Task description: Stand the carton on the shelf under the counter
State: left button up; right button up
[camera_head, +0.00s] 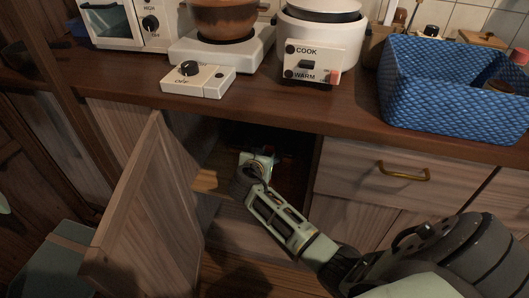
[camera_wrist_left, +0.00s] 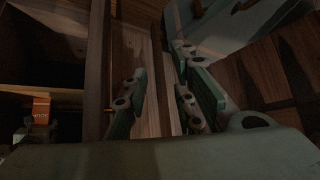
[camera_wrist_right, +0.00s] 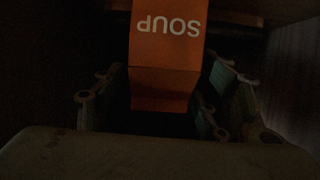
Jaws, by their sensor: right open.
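The orange carton, marked SOUP, (camera_wrist_right: 167,60) stands in the dim cupboard under the counter, just ahead of and between the parted fingers of my right gripper (camera_wrist_right: 160,105). The carton also shows in the left wrist view (camera_wrist_left: 41,108), beyond the right gripper. In the head view my right gripper (camera_head: 257,163) reaches into the cupboard and mostly hides the carton. A wooden shelf board (camera_head: 213,181) shows inside. Whether the fingers touch the carton is too dark to tell. My left gripper (camera_wrist_left: 158,95) is open and empty, outside the cupboard.
The cupboard door (camera_head: 150,215) stands open on the left. A drawer with a brass handle (camera_head: 403,172) is right of the opening. The counter (camera_head: 130,80) above holds a rice cooker (camera_head: 322,40), a hot plate with a pot (camera_head: 225,15) and a blue basket (camera_head: 440,100).

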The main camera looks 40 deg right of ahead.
jog(key=p+v, duration=0.2)
jog(key=v, duration=1)
jog(key=s+a+f+n+g+y, duration=0.3)
jog(key=s+f+n+y, duration=0.35)
jog(key=s, duration=0.75)
pick_arm(q)
jog(key=s+a+f+g, duration=0.1)
jog(key=s+g, duration=0.1)
jog(key=s, duration=0.2)
jog(key=s+a+f+g+y, duration=0.1)
jog(key=s+a+g, duration=0.1)
jog(key=s, duration=0.3)
jog(key=shift+s+f+g, duration=0.15)
jog(key=shift+f+g, duration=0.15)
jog(key=shift+f, duration=0.1)
pick_arm(e)
jog(key=s+a+n+g+y, duration=0.1)
jog(key=s+a+n+y, duration=0.1)
jog(key=s+a, duration=0.2)
jog(key=s+a+n+g+y, duration=0.1)
jog(key=s+a+n+y, duration=0.1)
jog(key=s, duration=0.7)
jog(key=a+f+n, duration=0.1)
jog(key=a, duration=0.1)
jog(key=shift+s+a, duration=0.35)
jog(key=shift+n, duration=0.25)
jog(key=shift+c, duration=0.2)
